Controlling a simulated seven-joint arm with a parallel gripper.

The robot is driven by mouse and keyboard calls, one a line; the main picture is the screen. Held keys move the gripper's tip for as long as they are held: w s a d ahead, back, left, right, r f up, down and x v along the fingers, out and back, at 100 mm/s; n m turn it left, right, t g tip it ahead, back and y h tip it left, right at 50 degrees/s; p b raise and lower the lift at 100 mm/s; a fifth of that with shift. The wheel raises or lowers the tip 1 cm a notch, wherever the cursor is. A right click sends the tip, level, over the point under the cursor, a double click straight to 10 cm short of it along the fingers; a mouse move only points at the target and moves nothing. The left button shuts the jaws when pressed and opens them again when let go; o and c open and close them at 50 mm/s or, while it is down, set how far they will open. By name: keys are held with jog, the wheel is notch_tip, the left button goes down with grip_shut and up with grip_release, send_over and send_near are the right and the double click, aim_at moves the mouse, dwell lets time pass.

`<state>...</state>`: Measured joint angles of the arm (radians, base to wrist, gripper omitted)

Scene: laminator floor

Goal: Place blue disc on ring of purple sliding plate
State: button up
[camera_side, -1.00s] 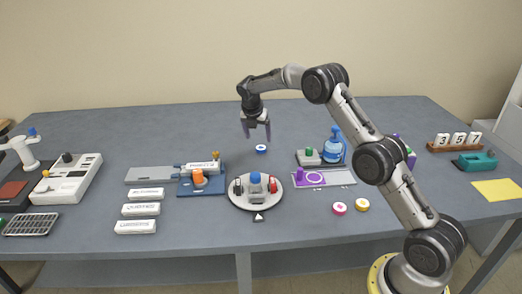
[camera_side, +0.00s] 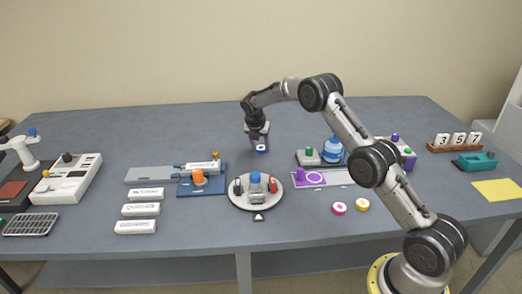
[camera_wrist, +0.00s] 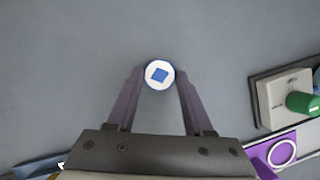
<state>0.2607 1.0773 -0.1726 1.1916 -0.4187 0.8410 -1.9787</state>
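The blue disc (camera_side: 262,148), with a white top and a blue square mark, lies on the table; it also shows in the wrist view (camera_wrist: 158,75). My gripper (camera_side: 259,142) is down at the disc. In the wrist view my gripper's (camera_wrist: 159,77) two purple-grey fingers stand apart, one on each side of the disc near their tips. I cannot tell whether they touch it. The purple sliding plate (camera_side: 309,184) lies to the right and nearer the camera, with its pale ring (camera_side: 314,178) bare. Part of the ring (camera_wrist: 282,153) shows at the wrist view's lower right.
A round turntable (camera_side: 256,203) with several parts stands in front of my gripper. Pink (camera_side: 339,208) and yellow (camera_side: 362,204) discs lie in front. The table behind is clear.

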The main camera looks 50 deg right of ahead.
grip_shut()
jog(key=shift+r, duration=0.1)
